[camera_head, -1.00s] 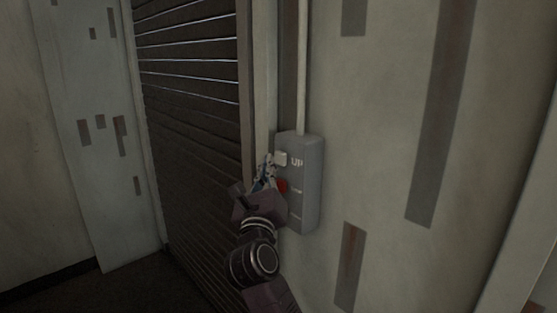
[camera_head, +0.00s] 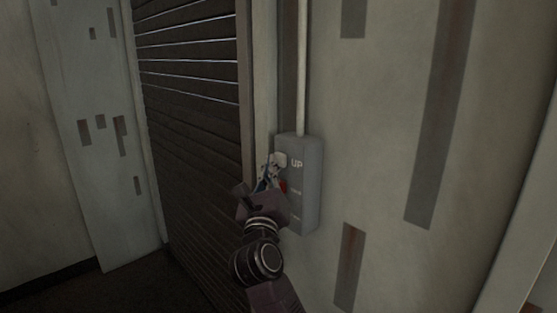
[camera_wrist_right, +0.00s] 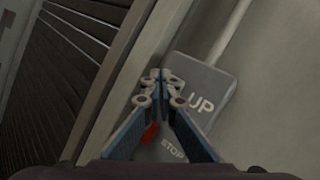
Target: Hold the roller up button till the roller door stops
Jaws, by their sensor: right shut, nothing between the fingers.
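The grey control box (camera_head: 312,190) is fixed to the wall just right of the roller door (camera_head: 190,125). Its UP label shows, and the pale UP button (camera_head: 281,157) left of it is largely covered by my right gripper (camera_head: 271,165). In the right wrist view the shut, empty fingertips (camera_wrist_right: 160,82) are over the button's place beside the UP lettering; whether they press it I cannot tell. The red stop button (camera_wrist_right: 150,133) shows partly between the blue fingers. The door's dark slats cover the visible opening, with bright lines between the upper ones. My left gripper is out of view.
A pale conduit (camera_head: 302,65) runs up from the box. The door's side frame (camera_head: 245,90) stands close to the left of my right gripper. The patched wall (camera_head: 400,150) to the right is free of other fittings.

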